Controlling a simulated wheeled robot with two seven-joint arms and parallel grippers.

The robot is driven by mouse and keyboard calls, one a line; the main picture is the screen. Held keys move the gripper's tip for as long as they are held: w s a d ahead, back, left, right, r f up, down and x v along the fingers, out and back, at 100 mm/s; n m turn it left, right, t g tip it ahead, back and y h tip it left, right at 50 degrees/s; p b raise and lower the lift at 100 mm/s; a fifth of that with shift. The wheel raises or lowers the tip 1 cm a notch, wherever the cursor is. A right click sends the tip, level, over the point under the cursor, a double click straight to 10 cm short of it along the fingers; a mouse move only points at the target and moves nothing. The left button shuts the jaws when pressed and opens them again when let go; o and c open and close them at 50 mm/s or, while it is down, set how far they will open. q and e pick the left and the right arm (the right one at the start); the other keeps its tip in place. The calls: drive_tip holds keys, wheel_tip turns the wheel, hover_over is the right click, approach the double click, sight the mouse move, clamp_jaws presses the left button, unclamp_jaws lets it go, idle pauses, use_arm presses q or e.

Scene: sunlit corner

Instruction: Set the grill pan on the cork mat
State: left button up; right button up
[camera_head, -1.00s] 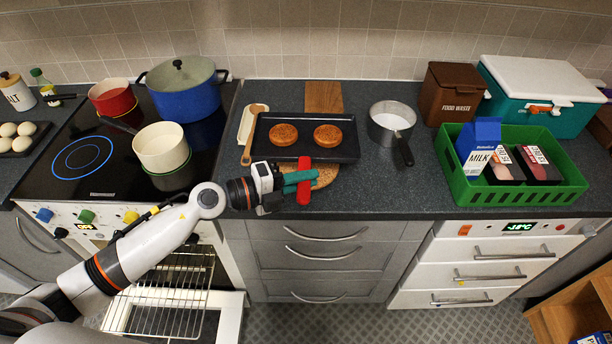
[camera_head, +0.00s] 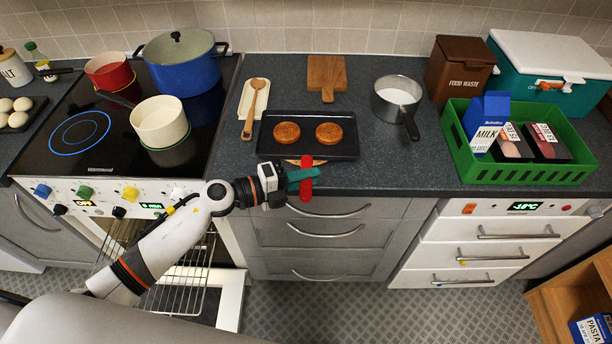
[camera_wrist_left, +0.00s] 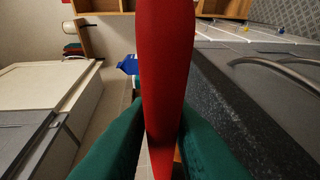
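The grill pan (camera_head: 351,147) is a dark rectangular pan with two round brown patties on it and a red handle (camera_head: 306,163) pointing toward me. My left gripper (camera_head: 303,180) has its teal fingers shut on this handle, just beyond the counter's front edge. In the left wrist view the red handle (camera_wrist_left: 165,70) stands between the two green fingers. The cork mat (camera_head: 318,163) is mostly hidden under the pan; only a thin strip shows at the pan's front edge. I cannot tell whether the pan touches the mat. My right gripper is not in view.
A wooden board (camera_head: 327,72) lies behind the pan; a spoon rest with a wooden spoon (camera_head: 252,105) is at its left. A saucepan (camera_head: 396,97) and a green crate (camera_head: 525,174) stand to the right. The hob with pots is left; the oven below is open.

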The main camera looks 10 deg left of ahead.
use_arm(q)
drive_tip(key=o, duration=0.3)
drive_tip(key=shift+r, duration=0.15)
drive_tip(key=b+v, duration=0.3)
drive_tip(key=v, duration=0.9)
drive_tip(key=shift+a, duration=0.1)
